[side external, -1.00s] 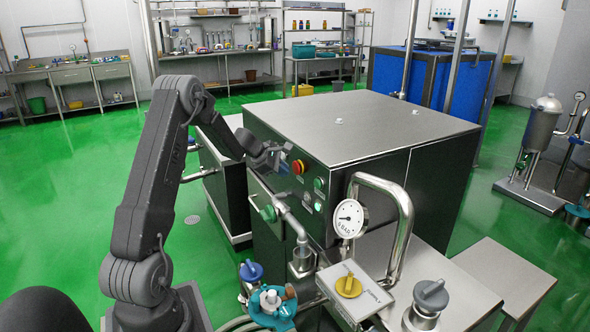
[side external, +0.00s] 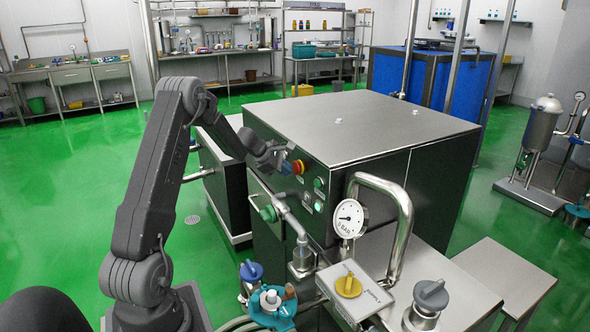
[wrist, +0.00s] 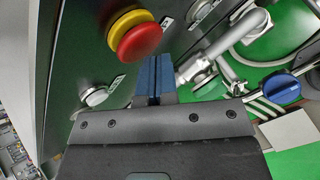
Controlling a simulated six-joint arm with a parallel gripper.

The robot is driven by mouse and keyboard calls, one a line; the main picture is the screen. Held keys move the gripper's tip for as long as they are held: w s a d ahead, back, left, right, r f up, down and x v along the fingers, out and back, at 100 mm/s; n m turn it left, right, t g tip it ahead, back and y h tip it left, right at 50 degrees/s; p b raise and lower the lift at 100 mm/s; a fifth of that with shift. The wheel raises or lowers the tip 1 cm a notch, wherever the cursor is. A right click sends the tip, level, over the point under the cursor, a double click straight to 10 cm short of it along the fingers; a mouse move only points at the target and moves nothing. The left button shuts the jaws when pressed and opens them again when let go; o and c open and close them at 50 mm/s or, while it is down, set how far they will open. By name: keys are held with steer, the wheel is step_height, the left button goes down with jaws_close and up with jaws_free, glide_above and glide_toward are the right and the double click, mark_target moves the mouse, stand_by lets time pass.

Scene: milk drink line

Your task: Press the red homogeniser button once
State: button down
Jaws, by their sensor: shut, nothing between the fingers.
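The red button (side external: 299,167) with a yellow collar sits on the dark front panel of the large steel-topped machine. In the wrist view the red button (wrist: 138,43) is a round mushroom head with its yellow collar behind it. My gripper (side external: 285,166) is right beside the button's left side in the side view. In the wrist view the blue fingers of my gripper (wrist: 152,60) are together and empty, with their tips at the button's lower right edge. I cannot tell whether they touch it.
Green buttons (side external: 319,184) sit below and right of the red one. A pale knob (wrist: 96,97) is on the panel at the left of the wrist view. A steel pipe (side external: 292,216) and a pressure gauge (side external: 349,218) stand in front.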

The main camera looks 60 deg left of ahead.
steer(key=shift+w, duration=0.4)
steer(key=shift+s, duration=0.2)
stand_by(0.5)
steer(key=shift+s, duration=0.7)
steer(key=shift+s, duration=2.5)
